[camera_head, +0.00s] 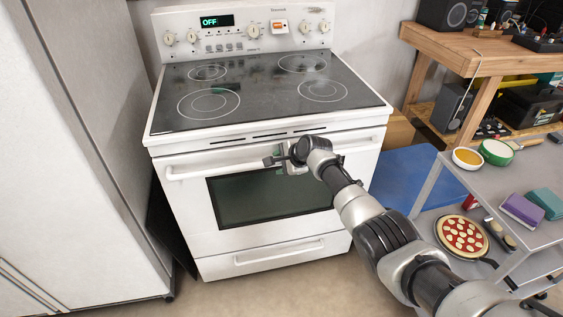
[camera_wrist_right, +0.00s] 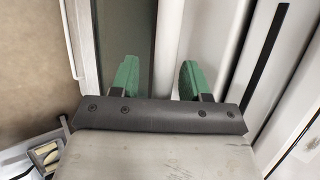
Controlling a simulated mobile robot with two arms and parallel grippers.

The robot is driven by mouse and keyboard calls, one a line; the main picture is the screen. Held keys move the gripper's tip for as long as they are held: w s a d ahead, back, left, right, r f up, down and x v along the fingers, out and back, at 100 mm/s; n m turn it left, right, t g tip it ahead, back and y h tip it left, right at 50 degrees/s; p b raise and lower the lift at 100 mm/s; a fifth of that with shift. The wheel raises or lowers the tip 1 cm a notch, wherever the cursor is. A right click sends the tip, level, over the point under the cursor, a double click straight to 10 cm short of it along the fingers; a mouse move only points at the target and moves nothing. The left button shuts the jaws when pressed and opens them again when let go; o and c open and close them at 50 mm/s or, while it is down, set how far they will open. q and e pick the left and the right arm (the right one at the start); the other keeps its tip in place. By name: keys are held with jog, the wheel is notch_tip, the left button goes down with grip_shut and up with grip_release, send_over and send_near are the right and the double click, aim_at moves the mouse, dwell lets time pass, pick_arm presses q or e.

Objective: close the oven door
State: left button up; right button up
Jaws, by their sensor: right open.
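The white oven (camera_head: 260,130) stands ahead of me. Its door (camera_head: 190,205), with a dark glass window (camera_head: 250,197), stands upright and looks shut or nearly shut. I cannot tell whether a small gap is left. The door's white handle (camera_head: 205,171) runs across its top. My right gripper (camera_head: 280,158) is at the middle of the handle and hides part of it. In the right wrist view its two green fingers (camera_wrist_right: 157,72) are apart, with a pale bar that looks like the handle (camera_wrist_right: 167,45) between them. I cannot tell whether they touch it. My left gripper is out of view.
A tall pale cabinet or fridge (camera_head: 75,150) stands close on the left. A grey cart (camera_head: 500,190) with bowls, sponges and a pizza (camera_head: 462,236) is on the right. A wooden workbench (camera_head: 465,50) is behind it. A lower drawer (camera_head: 278,256) sits beneath the door.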

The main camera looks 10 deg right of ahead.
jog(key=shift+s+d+r+p, duration=0.2)
jog(key=shift+r+p, duration=0.1)
jog(key=shift+r, duration=0.1)
jog(key=p+v, duration=0.3)
jog(key=v, duration=0.6)
jog(key=shift+s+d+r, duration=0.15)
jog(key=shift+s+r, duration=0.1)
jog(key=shift+s, duration=0.1)
jog(key=s+d+f+n+g+h, duration=0.1)
jog(key=s+f+n, duration=0.1)
jog(key=s+f, duration=0.65)
jog(key=s+d+f+n+g+h, duration=0.15)
jog(key=s+f, duration=0.25)
jog(key=f, duration=0.9)
jog(key=s+d+f+n+h, duration=0.1)
jog(key=s+d+f+n, duration=0.15)
jog(key=s+f, duration=0.6)
jog(key=s+f+n+g, duration=0.1)
jog(key=s+f+n, duration=0.3)
jog(key=s, duration=0.9)
jog(key=s+f+n+g+h, duration=0.1)
jog(key=s+f+n, duration=0.3)
jog(key=s+f, duration=0.3)
jog(key=s+f+n+g+p, duration=0.1)
jog(key=s+f+n, duration=0.3)
jog(key=s, duration=1.4)
notch_tip(320, 180, down, 3)
jog(key=shift+s+d+r+g+h, duration=0.2)
jog(key=shift+s+g+h, duration=0.15)
jog(key=shift+s+g, duration=0.1)
